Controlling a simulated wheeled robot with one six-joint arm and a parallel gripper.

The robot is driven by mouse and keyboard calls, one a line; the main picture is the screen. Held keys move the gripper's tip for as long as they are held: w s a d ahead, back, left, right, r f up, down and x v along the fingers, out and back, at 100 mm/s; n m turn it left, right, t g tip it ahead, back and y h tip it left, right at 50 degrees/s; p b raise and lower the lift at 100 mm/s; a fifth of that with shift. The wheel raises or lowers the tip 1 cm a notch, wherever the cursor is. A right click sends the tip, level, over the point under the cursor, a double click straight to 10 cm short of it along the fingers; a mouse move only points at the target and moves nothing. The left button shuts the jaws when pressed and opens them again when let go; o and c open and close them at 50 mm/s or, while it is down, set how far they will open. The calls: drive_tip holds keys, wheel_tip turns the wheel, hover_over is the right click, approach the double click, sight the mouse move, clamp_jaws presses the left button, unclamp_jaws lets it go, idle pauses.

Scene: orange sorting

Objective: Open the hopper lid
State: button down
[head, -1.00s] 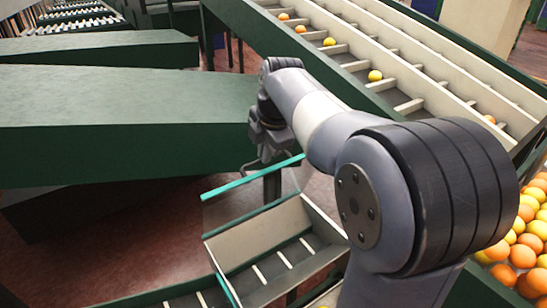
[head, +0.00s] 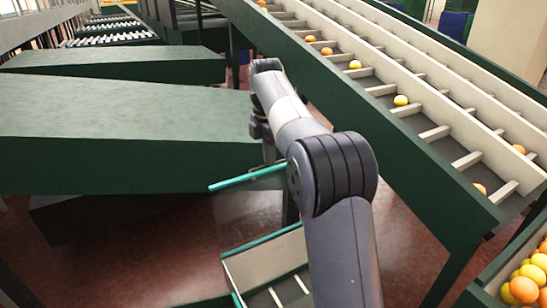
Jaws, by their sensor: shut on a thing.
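The hopper (head: 265,262) is a cream-walled box with teal edges at bottom centre, partly cut off by the frame and hidden by my arm. Its lid (head: 240,216) looks like a clear panel with a teal bar (head: 235,182) along its raised edge. The lid stands tilted up above the hopper's far teal edge. My gripper (head: 269,152) is at the right part of the teal bar, shut on the lid. The fingertips are small and partly hidden by my arm, so the exact contact is unclear.
Green machine covers (head: 120,140) lie left of and behind the lid. A slatted conveyor (head: 430,130) with several oranges slopes across the right. A bin of oranges (head: 494,292) is at lower right. Reddish floor (head: 400,240) shows between.

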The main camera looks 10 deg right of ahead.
drive_tip(key=shift+w+a+f+g, duration=0.1)
drive_tip(key=shift+f+g, duration=0.05)
drive_tip(key=shift+f, duration=0.35)
drive_tip(key=shift+w+a+f+g, duration=0.1)
drive_tip(key=shift+f+g, duration=0.05)
drive_tip(key=shift+f, duration=0.35)
drive_tip(key=c, duration=1.9)
unclamp_jaws()
drive_tip(key=shift+o, duration=0.7)
drive_tip(key=shift+w+f, duration=0.15)
drive_tip(key=shift+w, duration=0.2)
drive_tip(key=shift+o, duration=1.4)
drive_tip(key=shift+s+r, duration=0.15)
drive_tip(key=shift+r, duration=0.15)
drive_tip(key=shift+d+r, duration=0.1)
drive_tip(key=shift+r, duration=0.05)
